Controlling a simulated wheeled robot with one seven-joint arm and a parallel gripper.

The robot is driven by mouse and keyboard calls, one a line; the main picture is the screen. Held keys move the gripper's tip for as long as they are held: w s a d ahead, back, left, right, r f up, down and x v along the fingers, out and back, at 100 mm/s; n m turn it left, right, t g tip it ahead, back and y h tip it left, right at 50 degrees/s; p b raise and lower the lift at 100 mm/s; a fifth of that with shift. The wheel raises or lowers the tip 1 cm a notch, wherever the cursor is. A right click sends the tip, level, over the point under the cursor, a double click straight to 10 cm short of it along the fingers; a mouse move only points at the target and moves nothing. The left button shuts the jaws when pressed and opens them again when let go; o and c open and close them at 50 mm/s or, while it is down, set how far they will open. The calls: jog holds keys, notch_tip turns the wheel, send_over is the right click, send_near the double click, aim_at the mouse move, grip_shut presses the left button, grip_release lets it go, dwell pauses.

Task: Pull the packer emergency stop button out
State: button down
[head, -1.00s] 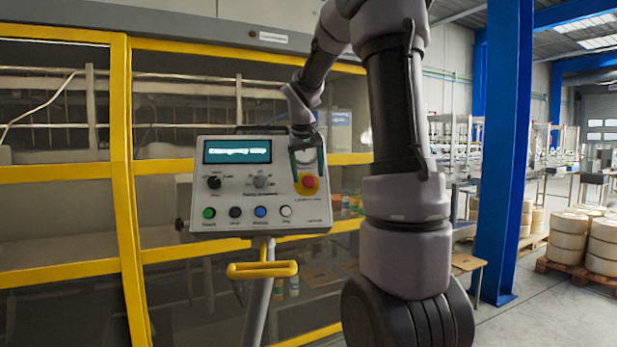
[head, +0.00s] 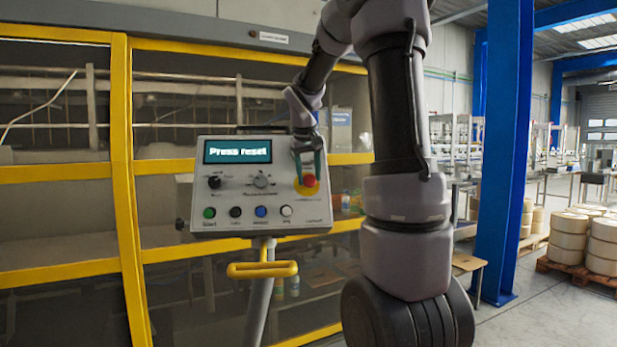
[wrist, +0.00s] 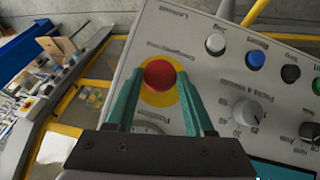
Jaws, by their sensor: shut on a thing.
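The red emergency stop button (head: 309,181) sits on a yellow disc at the right side of the grey control panel (head: 225,222). In the wrist view the red button (wrist: 159,74) lies between the green fingers of my gripper (wrist: 158,80). In the head view my gripper (head: 308,172) reaches down over the button from above and is shut on it. The panel's display (head: 237,151) reads "Press reset".
The panel carries two dark-and-grey knobs, plus green, black, blue (head: 260,211) and white (head: 286,211) push buttons along its bottom. A yellow handle (head: 262,270) juts out below. Yellow-framed guarding (head: 122,180) stands behind; a blue column (head: 503,150) stands to the right.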

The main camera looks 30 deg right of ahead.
jog(key=shift+c, duration=1.3)
grip_release()
jog(key=shift+r, duration=0.15)
jog(key=v, duration=1)
jog(key=shift+s+r, duration=0.2)
jog(key=shift+r, duration=0.05)
jog(key=shift+a, duration=0.15)
jog(key=s+a+f+t+y, duration=0.1)
jog(key=s+a+f, duration=0.1)
jog(key=s+a, duration=0.2)
jog(key=s+a+f+m+t+y, duration=0.1)
jog(key=s+a+f+y, duration=0.1)
jog(key=s, duration=0.8)
jog(key=s+a+f+m+t+y, duration=0.1)
jog(key=s+a+f+y, duration=0.1)
jog(key=s+a+f, duration=0.2)
jog(key=s+a, duration=0.2)
jog(key=s, duration=0.2)
jog(key=shift+f, duration=0.2)
